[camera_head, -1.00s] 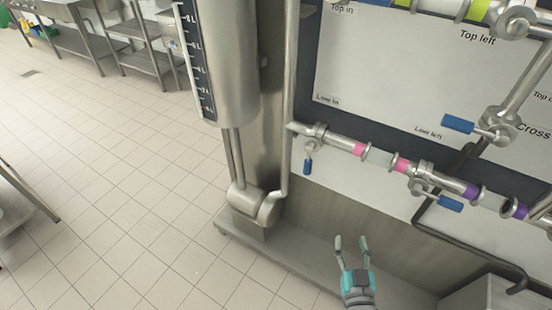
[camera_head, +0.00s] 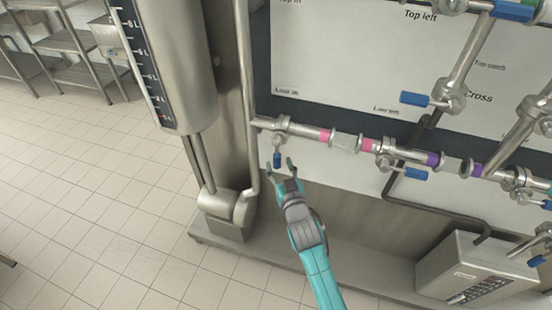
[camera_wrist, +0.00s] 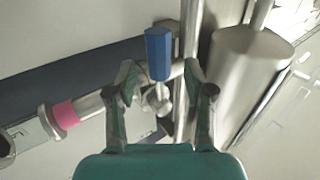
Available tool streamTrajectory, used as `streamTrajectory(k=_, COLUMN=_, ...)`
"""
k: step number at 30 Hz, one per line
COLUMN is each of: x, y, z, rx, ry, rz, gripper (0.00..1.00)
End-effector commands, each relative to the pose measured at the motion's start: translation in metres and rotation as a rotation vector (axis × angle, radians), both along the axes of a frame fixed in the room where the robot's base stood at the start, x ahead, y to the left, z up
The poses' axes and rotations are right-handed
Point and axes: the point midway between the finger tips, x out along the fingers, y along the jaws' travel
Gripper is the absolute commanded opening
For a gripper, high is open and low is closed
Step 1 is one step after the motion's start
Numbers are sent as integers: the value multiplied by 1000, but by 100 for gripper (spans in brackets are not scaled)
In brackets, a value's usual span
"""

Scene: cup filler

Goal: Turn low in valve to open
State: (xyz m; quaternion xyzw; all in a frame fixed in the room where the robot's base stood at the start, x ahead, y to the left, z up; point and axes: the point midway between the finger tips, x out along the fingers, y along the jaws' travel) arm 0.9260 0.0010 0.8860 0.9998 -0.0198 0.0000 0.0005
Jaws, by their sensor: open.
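The low in valve is at the left end of the low horizontal pipe, near the "Low in" label (camera_head: 287,92). Its blue handle (camera_head: 277,160) hangs down from the pipe in the head view. My gripper (camera_head: 284,172) is open, just below and beside the handle. In the wrist view the blue handle (camera_wrist: 158,54) stands between and beyond the two open fingers of my gripper (camera_wrist: 162,85). The metal valve stem (camera_wrist: 157,100) shows below it, between the fingers. I see no clear contact between fingers and handle.
A vertical pipe (camera_head: 246,100) and a graduated cylinder (camera_head: 165,70) stand left of the valve. Another blue-handled valve (camera_head: 415,174) is further right on the low pipe. A metal box (camera_head: 480,268) sits on the base at lower right. Tiled floor at left is open.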

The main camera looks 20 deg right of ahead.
Motion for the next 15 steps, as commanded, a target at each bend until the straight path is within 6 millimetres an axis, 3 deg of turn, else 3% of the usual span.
streamTrajectory(k=6, x=27, y=-1, z=0, rx=2, ry=0, rz=0, gripper=53)
streamTrajectory(k=15, x=36, y=-1, z=0, rx=1, ry=1, rz=0, gripper=53)
